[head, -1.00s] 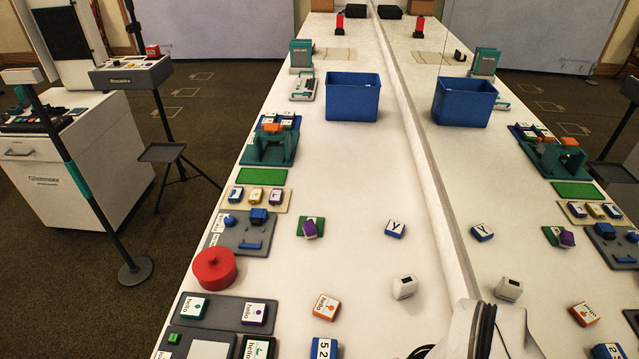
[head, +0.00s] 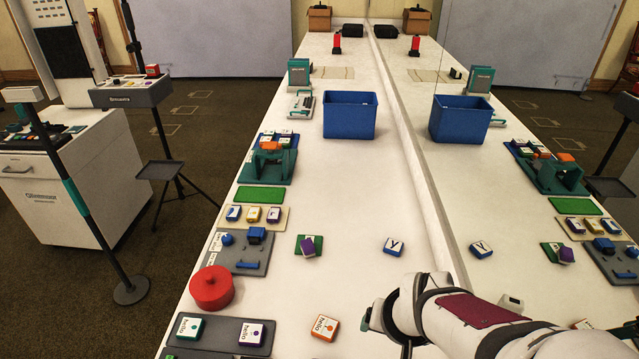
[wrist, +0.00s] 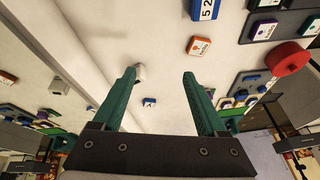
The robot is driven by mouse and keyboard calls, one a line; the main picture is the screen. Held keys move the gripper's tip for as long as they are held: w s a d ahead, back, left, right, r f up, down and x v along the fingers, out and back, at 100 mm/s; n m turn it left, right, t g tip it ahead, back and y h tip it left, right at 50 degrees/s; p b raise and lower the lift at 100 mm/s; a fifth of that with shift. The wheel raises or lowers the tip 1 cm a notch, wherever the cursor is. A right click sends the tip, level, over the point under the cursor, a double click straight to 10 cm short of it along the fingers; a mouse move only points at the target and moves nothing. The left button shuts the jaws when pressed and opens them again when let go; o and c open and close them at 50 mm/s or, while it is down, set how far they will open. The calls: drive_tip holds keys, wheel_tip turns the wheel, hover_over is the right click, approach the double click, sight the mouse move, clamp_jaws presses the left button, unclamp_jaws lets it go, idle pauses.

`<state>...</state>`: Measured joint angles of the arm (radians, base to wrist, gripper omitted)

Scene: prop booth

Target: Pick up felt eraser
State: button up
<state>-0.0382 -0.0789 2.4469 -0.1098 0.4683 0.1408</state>
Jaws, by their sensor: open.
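My gripper (wrist: 159,74) is open and empty in the wrist view, its two green fingers spread wide above the white table. A small pale block (wrist: 140,72) sits beside the tip of the left finger, partly covered by it; it may be the felt eraser, but I cannot tell for sure. In the head view my arm covers that block's place, and only its reflection (head: 511,302) shows at the right. The fingers are not clearly seen in the head view.
A blue block marked Y (head: 393,245), an orange-edged block (head: 324,327) and a purple-and-green piece (head: 308,246) lie around my arm. A red round pot (head: 212,288) is left, a blue bin (head: 349,116) farther back. A mirror-like wall rises along the table's right side.

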drive_tip(key=w+a+f+n+t, duration=0.3)
drive_tip(key=w+f+t, duration=0.15)
drive_tip(key=w, duration=0.85)
drive_tip(key=n+t+y, duration=0.4)
drive_tip(key=y, duration=0.1)
approach(309, 247)
drive_tip(key=x, duration=0.3)
drive_tip(key=shift+w+a, duration=0.2)
drive_tip(key=shift+a, duration=0.05)
drive_tip(key=x, duration=0.6)
drive_tip(key=shift+w+d+f, duration=0.1)
clamp_jaws()
